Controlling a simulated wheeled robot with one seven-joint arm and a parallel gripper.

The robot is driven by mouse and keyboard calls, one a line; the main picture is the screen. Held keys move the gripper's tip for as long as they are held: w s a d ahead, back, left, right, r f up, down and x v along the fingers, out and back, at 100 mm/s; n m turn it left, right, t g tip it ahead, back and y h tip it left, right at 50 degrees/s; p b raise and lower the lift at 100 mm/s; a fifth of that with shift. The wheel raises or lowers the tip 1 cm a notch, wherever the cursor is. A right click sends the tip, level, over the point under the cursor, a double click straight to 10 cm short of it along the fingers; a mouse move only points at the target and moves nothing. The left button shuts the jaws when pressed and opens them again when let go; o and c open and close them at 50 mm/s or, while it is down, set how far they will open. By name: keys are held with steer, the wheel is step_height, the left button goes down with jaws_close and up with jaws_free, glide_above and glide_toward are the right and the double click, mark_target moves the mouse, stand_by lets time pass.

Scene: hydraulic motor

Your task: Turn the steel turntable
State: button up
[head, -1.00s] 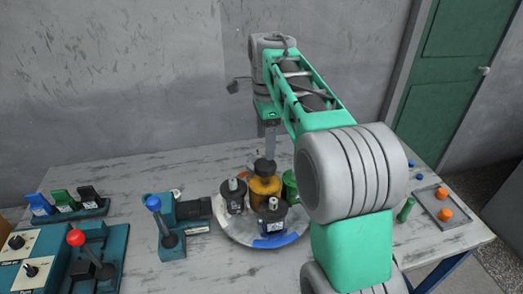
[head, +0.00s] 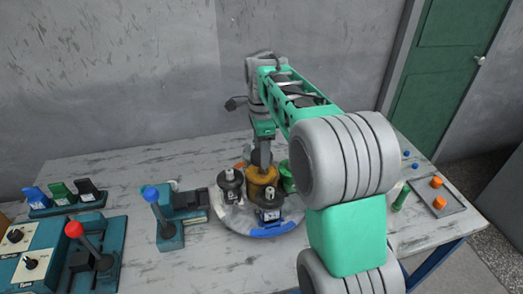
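The steel turntable (head: 235,219) is a round grey plate on the table. It carries black motors, one at the left (head: 229,185) and one at the front (head: 268,209), around a yellow-brown cylinder (head: 263,182). A green part (head: 287,176) stands at its right, and a blue piece (head: 272,231) lies at its front rim. My gripper (head: 262,155) points down at the black top of the yellow-brown cylinder. I cannot tell whether it touches it, or whether its fingers are open or shut. My arm hides the plate's right side.
A blue-knobbed lever (head: 158,213) stands left of the turntable. A red-knobbed lever (head: 88,247) is farther left, with a rack of blue, green and black pieces (head: 62,197) behind. A tray (head: 455,199) with orange pieces is at the right. Bare table lies at the back left.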

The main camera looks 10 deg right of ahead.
jaws_close()
stand_by(0.5)
